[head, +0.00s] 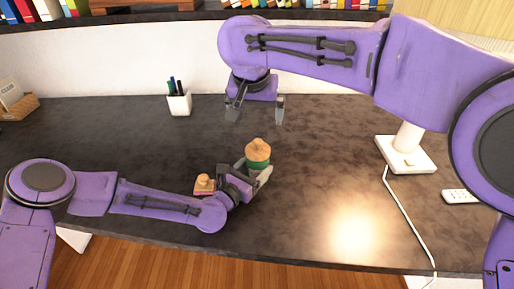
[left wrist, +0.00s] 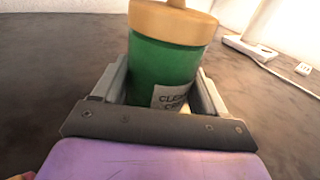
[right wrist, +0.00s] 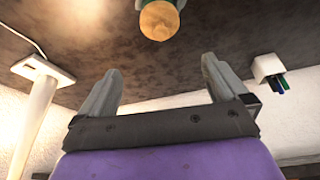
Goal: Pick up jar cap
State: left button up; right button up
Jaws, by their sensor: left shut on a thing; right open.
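A green jar (left wrist: 160,62) with a pale printed label stands on the dark table. Its wooden jar cap (head: 258,150), with a small knob, sits on top of the jar. The cap also shows in the left wrist view (left wrist: 172,22) and at the top of the right wrist view (right wrist: 159,20). My left gripper (head: 247,174) is shut on the jar's body, one finger on each side, below the cap. My right gripper (head: 257,119) is open and empty, above and behind the jar. In the right wrist view the cap lies beyond its fingertips (right wrist: 160,66), apart from them.
A small pinkish item with a wooden knob (head: 204,182) sits beside my left wrist. A white pen cup (head: 179,103) stands at the back left, a white lamp base (head: 405,155) with cord at right, a remote (head: 461,196) farther right.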

send_over(257, 142)
jog(key=f, duration=0.4)
jog(key=s+f, duration=0.1)
jog(key=shift+f, duration=0.4)
jog(key=x, duration=0.3)
jog(key=s+x, duration=0.1)
jog(key=x, duration=0.1)
jog(key=shift+w+a+f, duration=0.15)
jog(key=shift+a+f, duration=0.05)
jog(key=shift+f, duration=0.4)
jog(key=c, duration=1.1)
